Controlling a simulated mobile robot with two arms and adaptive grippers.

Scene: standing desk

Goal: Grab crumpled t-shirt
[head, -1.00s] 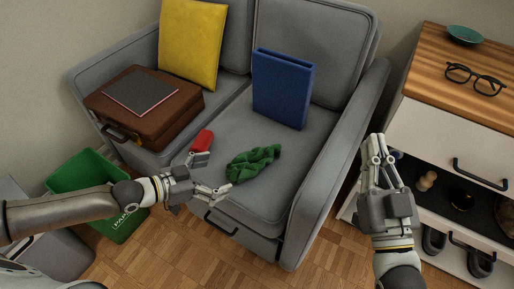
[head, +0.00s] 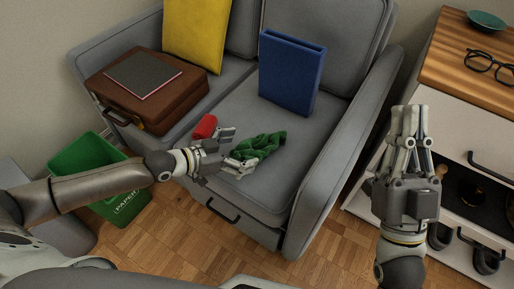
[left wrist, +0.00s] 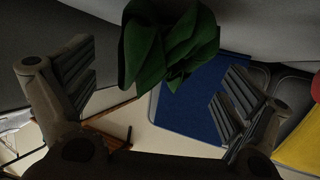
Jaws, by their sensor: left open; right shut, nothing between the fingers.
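The crumpled green t-shirt (head: 258,148) lies on the right seat cushion of the grey sofa. My left gripper (head: 240,150) is open at the left end of the t-shirt, with its fingers pointing towards it. In the left wrist view the t-shirt (left wrist: 168,45) shows between and beyond the two open fingers (left wrist: 165,95); I cannot tell whether they touch it. My right gripper (head: 410,122) is shut and empty, held in front of the cabinet, away from the sofa.
A red object (head: 205,126) lies just behind my left gripper. A blue binder (head: 289,75) stands behind the t-shirt. A brown briefcase (head: 150,105) with a dark notebook (head: 143,78) and a yellow cushion (head: 194,35) are to the left. A green bin (head: 88,165) stands on the floor.

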